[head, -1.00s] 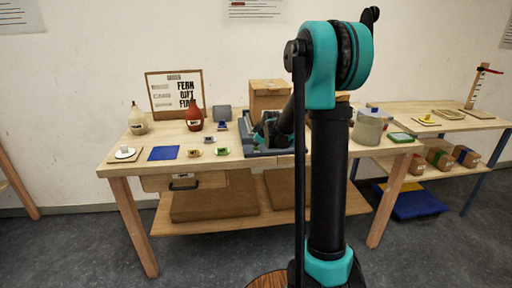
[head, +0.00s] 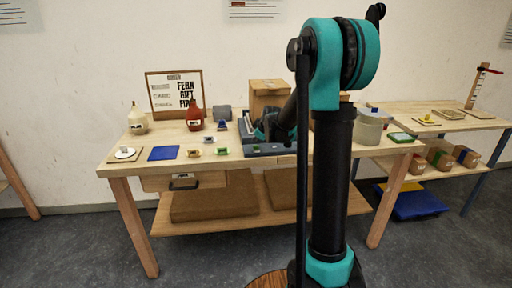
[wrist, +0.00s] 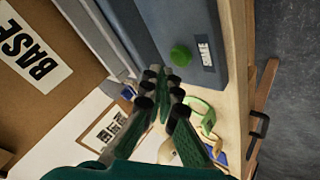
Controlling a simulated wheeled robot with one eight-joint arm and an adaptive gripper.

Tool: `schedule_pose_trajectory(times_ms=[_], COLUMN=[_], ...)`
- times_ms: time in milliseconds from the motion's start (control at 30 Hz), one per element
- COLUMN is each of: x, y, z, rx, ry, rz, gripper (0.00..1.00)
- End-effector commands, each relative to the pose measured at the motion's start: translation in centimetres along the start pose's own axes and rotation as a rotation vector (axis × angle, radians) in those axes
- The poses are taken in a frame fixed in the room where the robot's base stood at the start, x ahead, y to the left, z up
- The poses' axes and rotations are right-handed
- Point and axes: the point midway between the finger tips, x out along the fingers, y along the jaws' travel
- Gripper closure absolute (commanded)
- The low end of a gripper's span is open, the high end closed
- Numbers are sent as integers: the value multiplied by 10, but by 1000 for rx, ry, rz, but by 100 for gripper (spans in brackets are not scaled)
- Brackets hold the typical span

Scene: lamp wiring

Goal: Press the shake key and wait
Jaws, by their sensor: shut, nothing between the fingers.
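The green round key (wrist: 181,55) sits on a blue-grey box in the wrist view. A white label (wrist: 206,54) beside it has lettering too small and slanted to read surely. My gripper (wrist: 162,76) is shut and empty, its dark fingertips just beside the key in the picture. I cannot tell whether they touch it. In the head view the blue-grey box (head: 262,149) stands on the table, and my arm hides the key there.
The wooden table (head: 130,165) carries a red bottle (head: 194,117), a cream bottle (head: 138,121), a blue mat (head: 163,153) and several small coloured pieces.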

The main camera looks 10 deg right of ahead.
Motion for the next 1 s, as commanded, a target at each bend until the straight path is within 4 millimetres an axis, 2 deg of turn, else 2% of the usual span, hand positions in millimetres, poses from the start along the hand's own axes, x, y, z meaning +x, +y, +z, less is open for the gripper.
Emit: schedule_pose_trajectory(times_ms=[533,1000], x=[-32,-34], y=[23,25], z=[-23,-25], rx=[0,0], ry=[0,0], rz=[0,0], gripper=[100,100])
